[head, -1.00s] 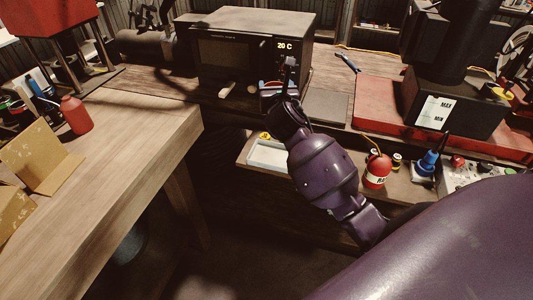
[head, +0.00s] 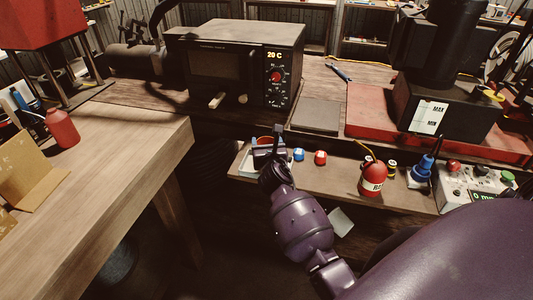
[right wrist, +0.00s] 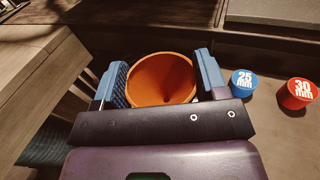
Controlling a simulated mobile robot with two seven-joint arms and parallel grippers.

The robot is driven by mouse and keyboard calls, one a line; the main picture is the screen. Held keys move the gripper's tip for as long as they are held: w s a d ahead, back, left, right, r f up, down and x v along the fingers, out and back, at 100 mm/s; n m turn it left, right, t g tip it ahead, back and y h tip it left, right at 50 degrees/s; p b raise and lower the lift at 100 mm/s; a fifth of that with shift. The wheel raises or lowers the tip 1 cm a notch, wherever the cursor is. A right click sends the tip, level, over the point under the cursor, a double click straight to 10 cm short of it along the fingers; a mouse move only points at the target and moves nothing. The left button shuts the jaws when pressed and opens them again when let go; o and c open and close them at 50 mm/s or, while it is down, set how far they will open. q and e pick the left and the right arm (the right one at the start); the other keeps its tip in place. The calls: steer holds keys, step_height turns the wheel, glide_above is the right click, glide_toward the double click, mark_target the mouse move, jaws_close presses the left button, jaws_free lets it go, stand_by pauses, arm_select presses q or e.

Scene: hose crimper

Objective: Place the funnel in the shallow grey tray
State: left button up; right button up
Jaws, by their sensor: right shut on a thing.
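The orange funnel (right wrist: 162,79) is between the two blue fingers of my right gripper (right wrist: 162,82) in the right wrist view, wide mouth facing the camera. The gripper is shut on it. In the head view my right gripper (head: 268,143) is over the pale shallow tray (head: 244,162) at the left end of the low shelf. The gripper and arm hide most of the tray and nearly all of the funnel. I cannot tell whether the funnel touches the tray. My left gripper is not in view.
A blue 25 mm cap (right wrist: 244,82) and a red 30 mm cap (right wrist: 298,93) stand right of the gripper on the shelf. A red oil can (head: 372,179) and a blue-topped bottle (head: 424,166) stand further right. The oven (head: 235,62) is behind, on the bench.

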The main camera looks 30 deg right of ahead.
steer(key=shift+f+b, duration=0.45)
steer(key=shift+f, duration=1)
steer(key=shift+f, duration=0.25)
steer(key=o, duration=0.9)
steer(key=shift+r, duration=0.1)
steer(key=shift+r, duration=0.1)
